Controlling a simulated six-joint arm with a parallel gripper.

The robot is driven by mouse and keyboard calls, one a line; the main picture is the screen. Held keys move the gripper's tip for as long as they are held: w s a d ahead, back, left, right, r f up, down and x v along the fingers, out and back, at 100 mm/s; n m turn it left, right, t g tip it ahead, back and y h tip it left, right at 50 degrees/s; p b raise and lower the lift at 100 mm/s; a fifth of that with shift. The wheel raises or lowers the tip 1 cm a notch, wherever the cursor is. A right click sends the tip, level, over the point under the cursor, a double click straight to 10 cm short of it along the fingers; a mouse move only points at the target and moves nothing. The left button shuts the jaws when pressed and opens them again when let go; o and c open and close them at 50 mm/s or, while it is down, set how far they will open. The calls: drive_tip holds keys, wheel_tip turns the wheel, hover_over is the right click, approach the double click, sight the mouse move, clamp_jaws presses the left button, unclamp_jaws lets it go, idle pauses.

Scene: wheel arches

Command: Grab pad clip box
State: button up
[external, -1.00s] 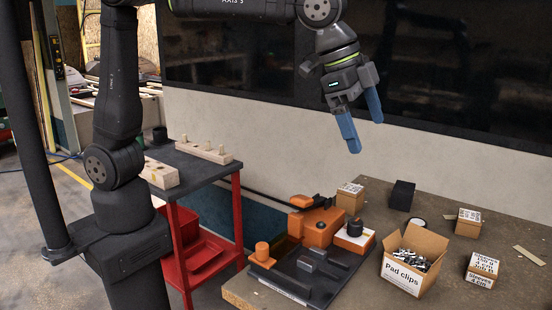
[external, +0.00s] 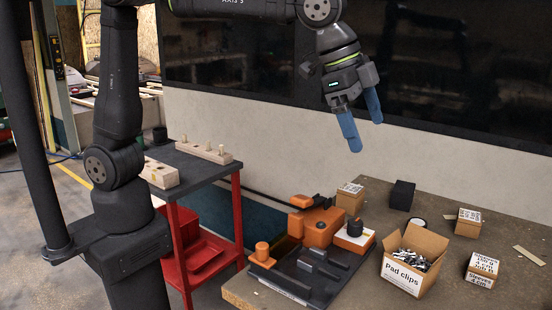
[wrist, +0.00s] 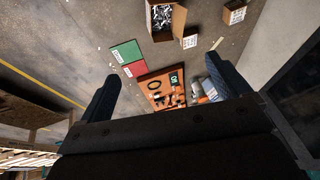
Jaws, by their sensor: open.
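The pad clip box (external: 402,276) is an open cardboard box labelled "Pad clips", filled with small metallic clips, upright on the table at the right in the external view. In the wrist view, an open box of metallic pieces (wrist: 179,22) at the top centre appears to be the same box. My gripper (external: 364,134) has blue fingers and hangs high above the table, to the upper left of the box in the external view. Its fingers are apart with nothing between them; they also show in the wrist view (wrist: 160,72).
An orange and black fixture (external: 316,232) stands left of the box. Smaller labelled boxes (external: 482,268) and a black box (external: 401,195) stand around it. A red-legged side table (external: 238,210) holds wooden blocks. The wrist view shows green (wrist: 127,52) and red (wrist: 134,69) patches.

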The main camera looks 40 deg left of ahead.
drive_tip(key=m+g+y, duration=0.2)
drive_tip(key=m+y, duration=0.1)
drive_tip(key=y, duration=0.1)
hover_over(413, 255)
wheel_tip(413, 255, down, 14)
drive_tip(key=f, duration=1.1)
drive_tip(key=shift+s+d, duration=0.2)
drive_tip(key=shift+w+a+f, duration=0.1)
drive_tip(key=shift+f, duration=1.2)
drive_tip(key=shift+w+a+f, duration=0.1)
drive_tip(key=shift+f, duration=1.2)
drive_tip(key=shift+r, duration=0.1)
drive_tip(key=c, duration=1.4)
drive_tip(key=shift+r, duration=0.1)
